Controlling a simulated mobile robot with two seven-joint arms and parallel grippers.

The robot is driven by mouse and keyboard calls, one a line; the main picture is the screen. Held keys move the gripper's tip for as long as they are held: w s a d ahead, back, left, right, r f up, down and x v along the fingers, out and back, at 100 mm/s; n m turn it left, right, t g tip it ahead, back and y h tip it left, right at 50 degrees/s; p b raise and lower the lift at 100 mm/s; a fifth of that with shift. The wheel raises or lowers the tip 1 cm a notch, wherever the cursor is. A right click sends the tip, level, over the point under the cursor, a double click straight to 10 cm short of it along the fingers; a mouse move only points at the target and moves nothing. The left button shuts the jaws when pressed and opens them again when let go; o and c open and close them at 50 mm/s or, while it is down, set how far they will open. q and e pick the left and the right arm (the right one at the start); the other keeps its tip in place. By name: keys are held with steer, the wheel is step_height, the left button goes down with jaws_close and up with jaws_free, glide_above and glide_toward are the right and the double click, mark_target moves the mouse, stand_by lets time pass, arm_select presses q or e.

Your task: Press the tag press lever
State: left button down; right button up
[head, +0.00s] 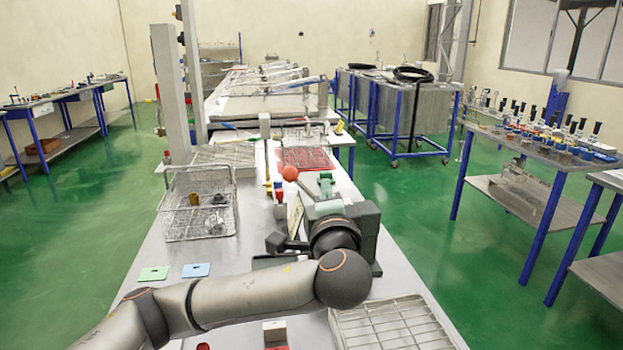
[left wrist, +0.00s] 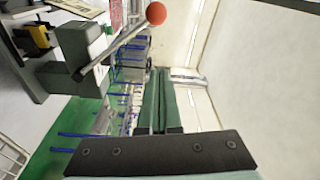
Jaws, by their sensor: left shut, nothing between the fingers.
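The tag press (head: 366,228) is a dark grey-green block on the bench, partly hidden behind my left arm. Its lever ends in a red-orange ball (head: 290,173), raised up and to the left. In the left wrist view the press (left wrist: 72,78) is at upper left, and its grey rod reaches the ball (left wrist: 156,13). My left gripper (head: 326,178) is shut and empty, just right of the ball and apart from it in the picture. Its green fingers (left wrist: 158,75) point forward in the left wrist view. My right gripper is not in view.
A wire basket (head: 197,203) with small parts stands left of the press. A red mat (head: 307,158) with a rack lies behind. A wire tray (head: 392,327) lies at front right. Green and blue plates (head: 196,270) lie at left. Small bottles stand near the lever.

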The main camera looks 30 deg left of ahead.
arm_select(q)
steer(key=w+a+p, duration=0.3)
steer(key=w+a, duration=0.2)
steer(key=a, duration=0.2)
steer(key=shift+w+a+f, duration=0.2)
steer(key=shift+w+f, duration=0.05)
steer(key=shift+w, duration=0.1)
stand_by(0.4)
steer(key=s+a+f+n+b, duration=0.3)
steer(key=a+f+b, duration=0.2)
steer(key=b, duration=0.4)
steer(key=shift+s+f, duration=0.4)
steer(key=shift+f, duration=0.5)
steer(key=shift+a+r, duration=0.1)
